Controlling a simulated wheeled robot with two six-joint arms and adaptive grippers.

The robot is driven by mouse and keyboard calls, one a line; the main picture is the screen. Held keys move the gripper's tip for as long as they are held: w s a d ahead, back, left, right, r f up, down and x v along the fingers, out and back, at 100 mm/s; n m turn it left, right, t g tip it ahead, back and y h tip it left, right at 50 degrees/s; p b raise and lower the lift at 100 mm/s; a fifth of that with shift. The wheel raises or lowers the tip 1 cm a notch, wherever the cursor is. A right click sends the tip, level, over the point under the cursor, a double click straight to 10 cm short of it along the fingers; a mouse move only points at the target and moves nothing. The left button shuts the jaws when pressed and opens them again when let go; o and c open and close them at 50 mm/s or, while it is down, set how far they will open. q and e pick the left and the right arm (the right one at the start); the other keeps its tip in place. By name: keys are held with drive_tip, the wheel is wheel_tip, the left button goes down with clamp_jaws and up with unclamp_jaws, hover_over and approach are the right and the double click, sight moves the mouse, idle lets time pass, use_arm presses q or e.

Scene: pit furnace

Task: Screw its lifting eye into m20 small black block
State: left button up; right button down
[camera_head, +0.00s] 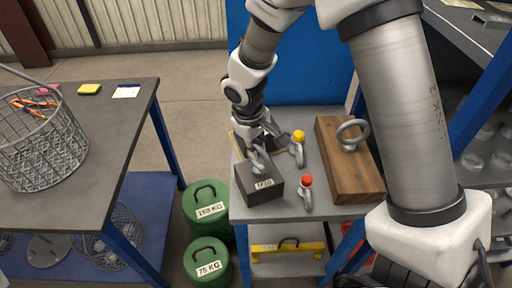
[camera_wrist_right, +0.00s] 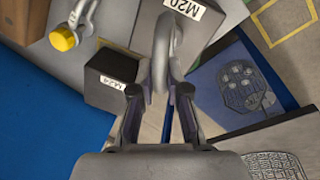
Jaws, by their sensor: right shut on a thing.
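The small black block labelled M20 (camera_head: 258,186) sits at the front left of the grey bench; it also shows in the right wrist view (camera_wrist_right: 203,22). A grey steel lifting eye (camera_head: 259,163) stands over its top; in the right wrist view the eye's ring (camera_wrist_right: 164,38) reaches between my fingers. My right gripper (camera_head: 262,140) is shut on this eye from the far side of the block; its fingers show in the wrist view (camera_wrist_right: 160,88). The thread is hidden, so I cannot tell how deep it sits. My left gripper is not in view.
Another dark block (camera_wrist_right: 112,78) stands beside my fingers. A yellow-capped eye (camera_head: 298,150) and a red-capped eye (camera_head: 306,192) lie to the right. A wooden block (camera_head: 350,178) bears a large ring. Green weights (camera_head: 208,208) stand on the floor left of the bench.

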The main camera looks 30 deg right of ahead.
drive_tip(key=shift+s+f, duration=0.1)
drive_tip(key=shift+s, duration=0.05)
drive_tip(key=shift+f+m+b, duration=0.1)
drive_tip(key=shift+m+b, duration=0.25)
drive_tip(key=shift+m, duration=0.55)
drive_tip(key=shift+d+m+g, duration=0.1)
drive_tip(key=shift+m+g, duration=0.2)
drive_tip(key=shift+m, duration=0.5)
drive_tip(key=shift+d+m, duration=0.1)
drive_tip(key=shift+m, duration=0.9)
drive_tip(key=shift+m+g, duration=0.3)
drive_tip(key=shift+m, duration=0.4)
drive_tip(key=m, duration=0.3)
drive_tip(key=shift+s+d, duration=0.1)
drive_tip(key=shift+d, duration=0.05)
drive_tip(key=shift+m+g+y, duration=0.3)
drive_tip(key=shift+m, duration=0.1)
